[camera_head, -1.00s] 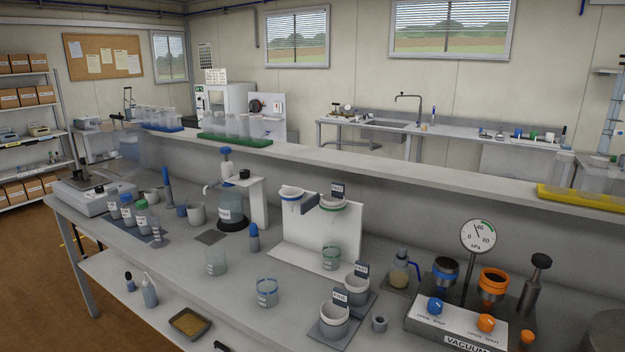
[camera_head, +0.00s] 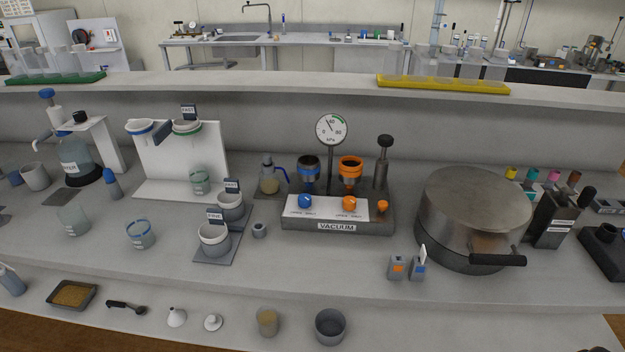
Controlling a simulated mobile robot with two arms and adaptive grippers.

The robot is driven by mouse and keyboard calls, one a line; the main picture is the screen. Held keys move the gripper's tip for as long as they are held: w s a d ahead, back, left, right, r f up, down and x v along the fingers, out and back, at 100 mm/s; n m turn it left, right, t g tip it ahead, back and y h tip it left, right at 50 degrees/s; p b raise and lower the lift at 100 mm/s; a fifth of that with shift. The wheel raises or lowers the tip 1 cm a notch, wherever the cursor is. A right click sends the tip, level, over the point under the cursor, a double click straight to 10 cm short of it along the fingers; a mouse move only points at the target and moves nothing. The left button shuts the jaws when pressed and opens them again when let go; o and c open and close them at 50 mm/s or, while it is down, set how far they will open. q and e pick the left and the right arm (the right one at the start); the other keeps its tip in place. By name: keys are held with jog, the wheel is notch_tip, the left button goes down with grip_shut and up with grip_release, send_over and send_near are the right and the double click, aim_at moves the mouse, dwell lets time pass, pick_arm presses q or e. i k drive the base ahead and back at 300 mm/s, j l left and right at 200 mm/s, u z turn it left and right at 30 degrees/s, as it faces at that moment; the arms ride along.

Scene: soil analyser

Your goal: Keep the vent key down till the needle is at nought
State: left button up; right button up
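The vacuum station (camera_head: 338,226) stands on the bench in the middle of the head view, its front marked VACUUM. Its round kPa gauge (camera_head: 332,129) is on a post behind; the thin dark needle seems to point up and slightly left, well off nought, but is too small to read exactly. A small orange key (camera_head: 383,207) sits at the station's right end, and I cannot read a label on it. A blue knob (camera_head: 305,201) and an orange knob (camera_head: 349,203) are on the white panel. Neither gripper is clearly in view, and nothing touches the station.
A blue-ringed funnel (camera_head: 308,166), an orange-ringed funnel (camera_head: 350,168) and a dark-topped metal cylinder (camera_head: 381,172) rise from the station. A flask (camera_head: 268,177) stands left. A large lidded pot (camera_head: 474,208) stands close on the right. Two small boxes (camera_head: 397,268) sit in front.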

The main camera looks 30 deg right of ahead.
aim_at(382, 206)
jog(key=z, duration=1.3)
